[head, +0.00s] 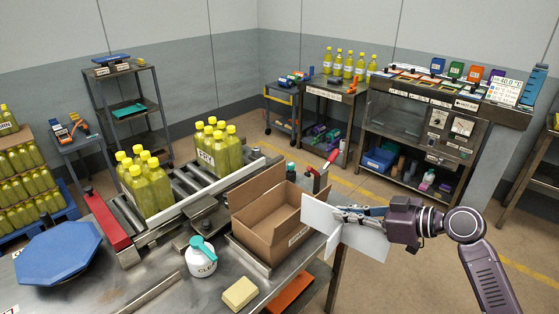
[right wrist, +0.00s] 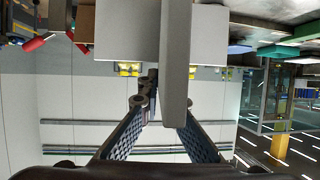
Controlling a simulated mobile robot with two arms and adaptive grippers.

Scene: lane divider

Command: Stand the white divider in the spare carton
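The white divider (head: 318,214) is made of crossing flat panels. My right gripper (head: 348,213) is shut on one panel and holds the divider in the air, just right of the carton. In the right wrist view a divider panel (right wrist: 176,70) runs edge-on between the fingers (right wrist: 165,125), with a broader panel beyond it. The spare carton (head: 270,240) is a brown open box on the bench, its flaps up at the back and left. The part of its inside that shows looks empty; its floor is hidden. My left gripper is not in view.
A white bottle with a teal top (head: 201,258) and a yellow sponge (head: 240,293) stand in front of the carton. A roller conveyor (head: 185,185) with yellow bottles lies behind left. A red-handled lever (head: 325,168) rises behind the carton, near the divider.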

